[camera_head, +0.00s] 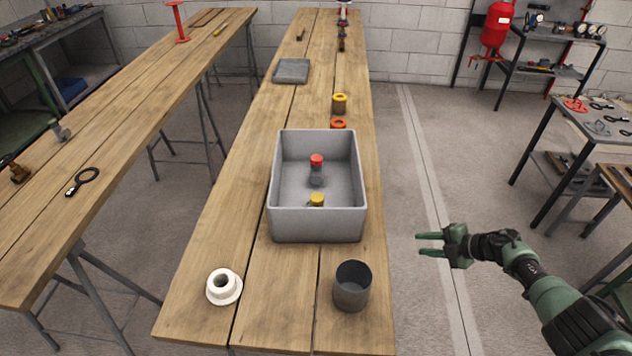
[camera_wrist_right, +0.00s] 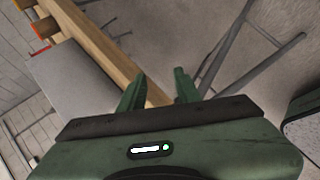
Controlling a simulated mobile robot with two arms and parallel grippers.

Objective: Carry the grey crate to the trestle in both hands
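The grey crate (camera_head: 318,226) stands upright on the middle wooden trestle table (camera_head: 210,265). Inside it are a red-capped item (camera_head: 316,168) and a yellow-capped item (camera_head: 317,200). My right gripper (camera_head: 430,244) is to the right of the crate, beyond the table's right edge, apart from the crate, with its fingers spread and nothing between them. In the right wrist view its two fingers (camera_wrist_right: 160,90) are also apart, with the grey crate's side (camera_wrist_right: 80,85) to the left. My left gripper is not in view. A second trestle table (camera_head: 120,110) stands to the left.
A dark cup (camera_head: 352,287) and a white flanged part (camera_head: 223,287) stand on the table's near end. Beyond the crate are an orange ring (camera_head: 338,124), a yellow-topped part (camera_head: 339,103) and a grey slab (camera_head: 291,71). Open floor (camera_head: 400,200) lies to the right.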

